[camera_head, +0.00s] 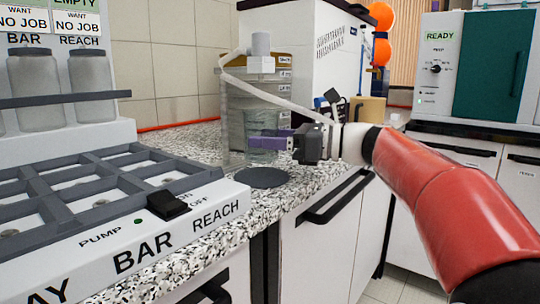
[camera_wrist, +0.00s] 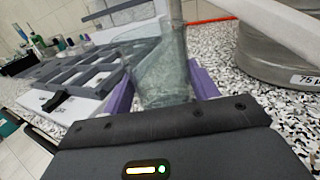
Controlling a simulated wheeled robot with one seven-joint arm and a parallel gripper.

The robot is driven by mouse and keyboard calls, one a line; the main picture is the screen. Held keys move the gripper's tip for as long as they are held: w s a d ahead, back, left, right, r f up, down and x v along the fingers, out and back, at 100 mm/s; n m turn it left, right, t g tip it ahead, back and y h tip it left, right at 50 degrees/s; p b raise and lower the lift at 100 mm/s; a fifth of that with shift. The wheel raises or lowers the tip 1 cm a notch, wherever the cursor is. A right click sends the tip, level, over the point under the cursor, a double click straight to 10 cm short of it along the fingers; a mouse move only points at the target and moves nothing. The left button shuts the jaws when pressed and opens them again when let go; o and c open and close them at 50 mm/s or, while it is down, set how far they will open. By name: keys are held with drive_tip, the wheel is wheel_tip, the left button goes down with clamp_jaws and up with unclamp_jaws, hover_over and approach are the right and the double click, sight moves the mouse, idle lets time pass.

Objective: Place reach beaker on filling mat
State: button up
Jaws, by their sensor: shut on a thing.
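My gripper (camera_wrist: 158,92) has purple fingers and is shut on a clear glass beaker (camera_wrist: 160,65). In the head view the beaker (camera_head: 262,152) is upright at the end of my gripper (camera_head: 278,144), above and just behind a dark round mat (camera_head: 262,178). The mat lies on the speckled counter, right of the machine labelled BAR and REACH. The beaker appears to be clear of the mat; the exact height is hard to tell. The mat does not show clearly in the wrist view.
The machine's grey compartment tray (camera_head: 100,190) stands at the left, with jars (camera_head: 90,85) on a rack behind it. A clear container with a white tap (camera_head: 261,62) and a pale hose (camera_head: 275,98) stand close behind the beaker. A stack of sieves (camera_wrist: 275,55) is at the wrist view's right.

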sight(277, 155)
drive_tip(key=shift+f+b, duration=0.4)
drive_tip(key=shift+f, duration=1.25)
drive_tip(key=shift+f, duration=0.15)
drive_tip(key=o, duration=1.1)
drive_tip(key=shift+o, duration=0.2)
drive_tip(key=shift+d, duration=0.1)
drive_tip(key=v, duration=1.2)
drive_tip(key=shift+d, duration=0.1)
